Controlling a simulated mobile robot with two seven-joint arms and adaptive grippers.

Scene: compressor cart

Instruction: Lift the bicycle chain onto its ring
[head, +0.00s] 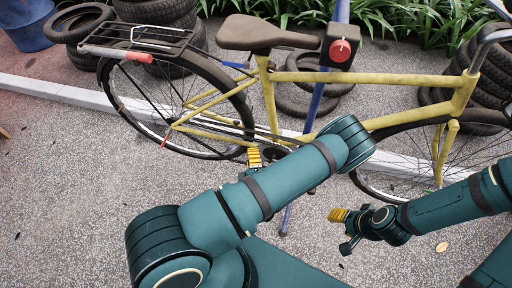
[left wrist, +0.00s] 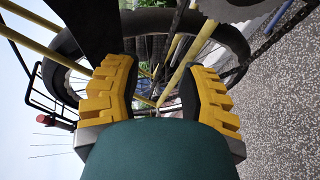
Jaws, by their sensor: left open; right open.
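The yellow bicycle (head: 282,80) stands upright in the head view, held at a blue repair stand. A thin dark chain run (head: 222,124) seems to lead from the rear hub toward the crank; I cannot tell whether it sits on the ring. The ring is mostly hidden behind my left arm in the head view. In the left wrist view a grey toothed edge (left wrist: 236,9), probably the ring, shows at the top. My left gripper (left wrist: 158,92) is open near the crank, frame tubes and spokes behind its fingers. My right gripper (head: 345,222) is open, apart from the bicycle.
The blue stand post (head: 318,106) with its black clamp box and red knob (head: 340,49) rises by the frame. Stacked tyres (head: 170,14) lie behind, left and right. A blue bin (head: 27,22) stands at the far left. The pavement at front left is clear.

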